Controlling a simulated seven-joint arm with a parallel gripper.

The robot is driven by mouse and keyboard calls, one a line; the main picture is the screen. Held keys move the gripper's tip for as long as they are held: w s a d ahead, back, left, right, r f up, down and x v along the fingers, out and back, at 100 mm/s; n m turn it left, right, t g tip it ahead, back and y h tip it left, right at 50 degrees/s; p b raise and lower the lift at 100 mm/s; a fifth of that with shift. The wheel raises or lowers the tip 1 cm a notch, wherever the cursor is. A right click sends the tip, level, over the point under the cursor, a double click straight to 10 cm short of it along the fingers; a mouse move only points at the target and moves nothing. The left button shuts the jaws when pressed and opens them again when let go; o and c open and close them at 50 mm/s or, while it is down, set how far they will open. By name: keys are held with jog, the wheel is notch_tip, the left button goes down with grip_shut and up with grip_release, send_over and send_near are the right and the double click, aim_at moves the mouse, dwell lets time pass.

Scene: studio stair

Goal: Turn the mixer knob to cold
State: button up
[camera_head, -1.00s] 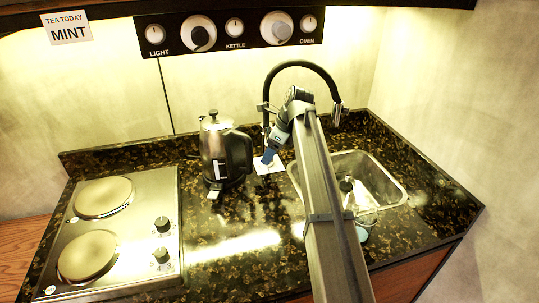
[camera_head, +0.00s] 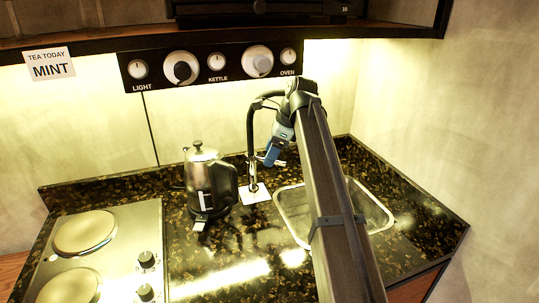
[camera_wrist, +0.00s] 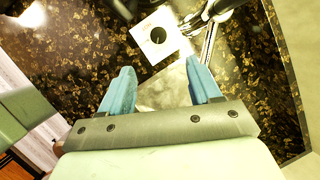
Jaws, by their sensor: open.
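The black and chrome tap (camera_head: 250,130) stands behind the sink, left of my arm. In the wrist view its chrome parts (camera_wrist: 206,35) show at the upper right. I cannot clearly pick out the mixer knob or its setting; my arm hides part of the tap. My gripper (camera_head: 270,162) points down beside the tap column, above the counter. In the wrist view my gripper (camera_wrist: 159,72) has its two blue fingers apart with nothing between them. A white square plate (camera_head: 257,194) lies at the tap's foot; in the wrist view it (camera_wrist: 144,40) has a dark round spot.
A steel kettle (camera_head: 205,185) stands close left of the tap. The sink (camera_head: 293,222) is partly behind my arm. A hob (camera_head: 120,250) is at the left. A panel (camera_head: 195,58) with white dials labelled light, kettle and oven hangs above. The front counter is mostly clear.

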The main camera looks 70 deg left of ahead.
jog(key=w+d+f+n+t, duration=0.1)
jog(key=w+d+f, duration=1.5)
jog(key=w+d, duration=0.1)
jog(key=shift+w+h, duration=0.3)
jog(key=shift+w, duration=0.55)
dwell(0.4)
